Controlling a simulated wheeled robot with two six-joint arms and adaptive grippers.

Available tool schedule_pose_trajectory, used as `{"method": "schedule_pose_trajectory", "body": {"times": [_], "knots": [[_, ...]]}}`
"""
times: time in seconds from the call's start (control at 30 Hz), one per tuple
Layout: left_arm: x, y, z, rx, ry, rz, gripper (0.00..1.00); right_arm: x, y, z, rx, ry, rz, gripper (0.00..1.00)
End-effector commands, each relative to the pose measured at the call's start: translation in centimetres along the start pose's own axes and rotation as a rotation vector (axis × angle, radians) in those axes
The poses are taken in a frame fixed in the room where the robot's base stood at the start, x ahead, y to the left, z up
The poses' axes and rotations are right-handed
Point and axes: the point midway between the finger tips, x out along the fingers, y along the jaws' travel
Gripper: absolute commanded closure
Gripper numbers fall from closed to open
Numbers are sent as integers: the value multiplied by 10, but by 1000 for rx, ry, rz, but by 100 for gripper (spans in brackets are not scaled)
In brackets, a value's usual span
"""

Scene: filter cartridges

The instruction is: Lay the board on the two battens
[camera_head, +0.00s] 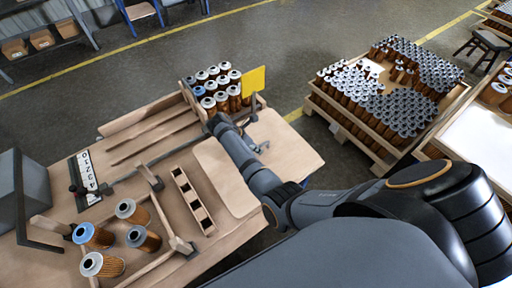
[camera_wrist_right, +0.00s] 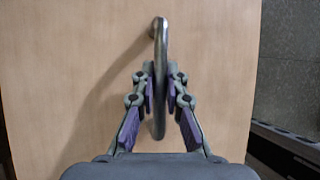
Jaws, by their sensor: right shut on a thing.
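The board is a flat tan panel with rounded corners, partly hidden by my right arm in the head view (camera_head: 223,178). In the right wrist view the board (camera_wrist_right: 75,70) fills most of the picture, with a thin upright metal handle (camera_wrist_right: 160,40) on its face. My right gripper (camera_wrist_right: 160,88) is shut on this handle. The two battens seem to be the long thin strips (camera_head: 153,136) on the table left of the board. I cannot tell whether the board touches the table. My left gripper is not in view.
A crate of filter cartridges (camera_head: 215,88) and a yellow plate (camera_head: 253,80) stand at the table's far side. Several larger cartridges (camera_head: 102,264) stand front left. A narrow slotted wooden rack (camera_head: 192,200) lies left of the board. A full pallet (camera_head: 330,112) stands right of the table.

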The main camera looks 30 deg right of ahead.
Motion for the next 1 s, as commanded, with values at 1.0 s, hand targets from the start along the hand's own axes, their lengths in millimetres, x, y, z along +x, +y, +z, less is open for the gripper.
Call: {"method": "schedule_pose_trajectory", "body": {"times": [1.0], "knots": [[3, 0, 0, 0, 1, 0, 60, 10, 3, -5, 1, -2, 2, 100]]}}
